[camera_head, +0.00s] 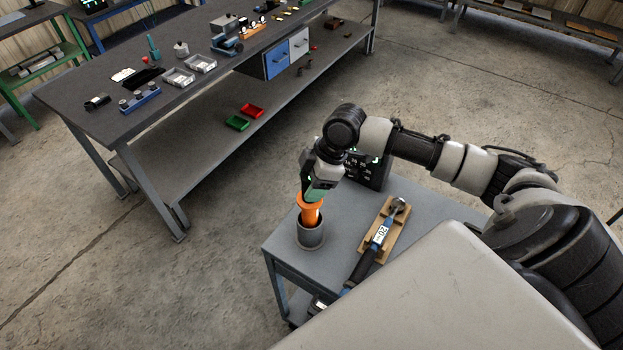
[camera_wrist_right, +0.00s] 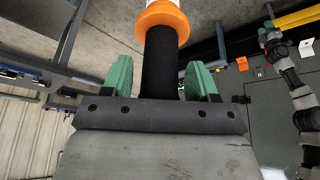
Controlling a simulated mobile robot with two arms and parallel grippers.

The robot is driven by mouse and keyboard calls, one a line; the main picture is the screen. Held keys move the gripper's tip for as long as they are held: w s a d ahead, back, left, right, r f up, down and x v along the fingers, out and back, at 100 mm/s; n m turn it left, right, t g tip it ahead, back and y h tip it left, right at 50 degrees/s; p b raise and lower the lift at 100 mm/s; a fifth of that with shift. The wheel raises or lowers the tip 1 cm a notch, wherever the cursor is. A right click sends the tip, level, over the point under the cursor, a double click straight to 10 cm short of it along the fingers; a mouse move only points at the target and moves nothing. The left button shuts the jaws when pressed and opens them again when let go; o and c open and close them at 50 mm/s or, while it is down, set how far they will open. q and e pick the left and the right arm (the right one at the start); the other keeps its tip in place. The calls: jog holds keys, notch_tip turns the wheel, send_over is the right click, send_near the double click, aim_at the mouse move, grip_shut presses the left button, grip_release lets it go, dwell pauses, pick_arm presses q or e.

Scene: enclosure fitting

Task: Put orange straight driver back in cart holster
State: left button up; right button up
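The orange straight driver (camera_head: 310,215) stands about upright with its lower part inside a grey cup-shaped holster (camera_head: 310,236) on the cart (camera_head: 346,219). Its lower end is hidden in the cup. My right gripper (camera_head: 318,190) is right above the orange flange, with its green fingers at the driver's upper part. In the right wrist view, the black grip of the driver (camera_wrist_right: 160,65) runs between the two green fingers (camera_wrist_right: 160,80), with a visible gap on each side, so the fingers look open around it. The orange flange shows beyond the fingertips.
A blue and black torque tool (camera_head: 372,250) lies on a wooden holder (camera_head: 394,238) on the cart, right of the holster. A dark box with a lit display (camera_head: 368,172) stands at the cart's back. A long workbench (camera_head: 117,110) with trays and parts is across the floor.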

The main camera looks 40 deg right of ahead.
jog(key=shift+o, duration=0.6)
jog(key=shift+s+f, duration=0.1)
jog(key=shift+f, duration=0.05)
jog(key=shift+d+r, duration=0.15)
jog(key=shift+r, duration=0.15)
jog(key=b+v, duration=0.3)
jog(key=v, duration=0.7)
jog(key=shift+r, duration=0.2)
jog(key=shift+s, duration=0.1)
